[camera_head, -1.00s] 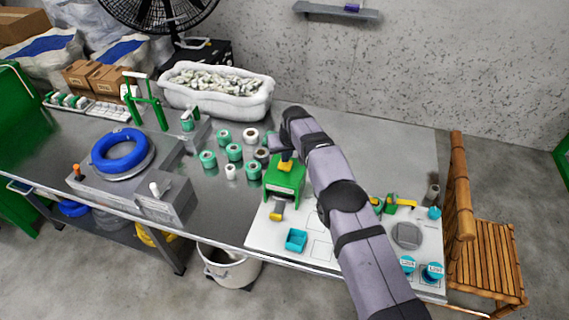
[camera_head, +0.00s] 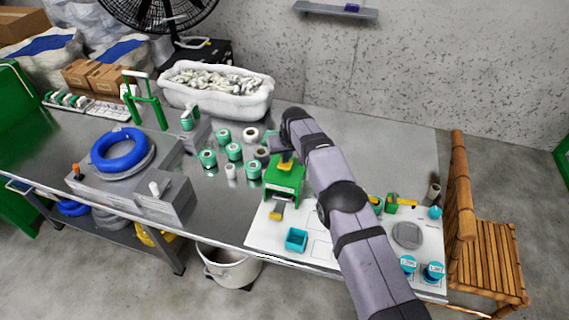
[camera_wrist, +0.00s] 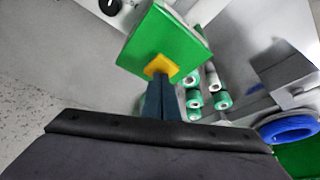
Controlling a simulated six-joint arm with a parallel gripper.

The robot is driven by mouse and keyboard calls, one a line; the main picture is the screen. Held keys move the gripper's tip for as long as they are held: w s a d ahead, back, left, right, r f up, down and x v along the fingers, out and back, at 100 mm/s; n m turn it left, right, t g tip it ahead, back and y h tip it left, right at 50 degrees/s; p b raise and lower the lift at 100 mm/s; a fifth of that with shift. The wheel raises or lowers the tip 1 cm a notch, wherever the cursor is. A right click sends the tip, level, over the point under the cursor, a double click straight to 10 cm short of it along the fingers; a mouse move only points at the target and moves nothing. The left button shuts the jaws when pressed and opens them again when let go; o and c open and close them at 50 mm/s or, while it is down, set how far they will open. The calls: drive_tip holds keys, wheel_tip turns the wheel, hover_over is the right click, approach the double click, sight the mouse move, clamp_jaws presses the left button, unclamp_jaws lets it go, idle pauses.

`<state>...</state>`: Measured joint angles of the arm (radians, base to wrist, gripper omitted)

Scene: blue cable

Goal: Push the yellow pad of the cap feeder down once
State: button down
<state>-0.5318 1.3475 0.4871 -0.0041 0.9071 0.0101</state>
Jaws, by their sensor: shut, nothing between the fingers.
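The cap feeder (camera_head: 285,183) is a green box on the white board, with a yellow pad (camera_head: 286,165) on its top and a yellow piece (camera_head: 277,210) low at its front. My gripper (camera_head: 286,157) is right over the pad from above. In the wrist view the shut fingers (camera_wrist: 160,82) meet the yellow pad (camera_wrist: 165,66) on the green top (camera_wrist: 188,45) of the feeder. The fingertips appear to touch the pad; the exact contact is hard to make out. Nothing is held between the fingers.
A small teal bin (camera_head: 296,239) stands on the white board (camera_head: 262,236) in front of the feeder. Several green and white spools (camera_head: 234,151) stand to its left. A blue cable coil (camera_head: 119,149) lies on a grey machine further left. My arm covers the board's middle.

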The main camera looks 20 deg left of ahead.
drive_tip(key=shift+f+b, duration=0.75)
drive_tip(key=shift+f, duration=0.15)
drive_tip(key=shift+r, duration=0.1)
drive_tip(key=shift+r+p, duration=1.95)
drive_tip(key=shift+r, duration=1.55)
drive_tip(key=shift+d, duration=0.1)
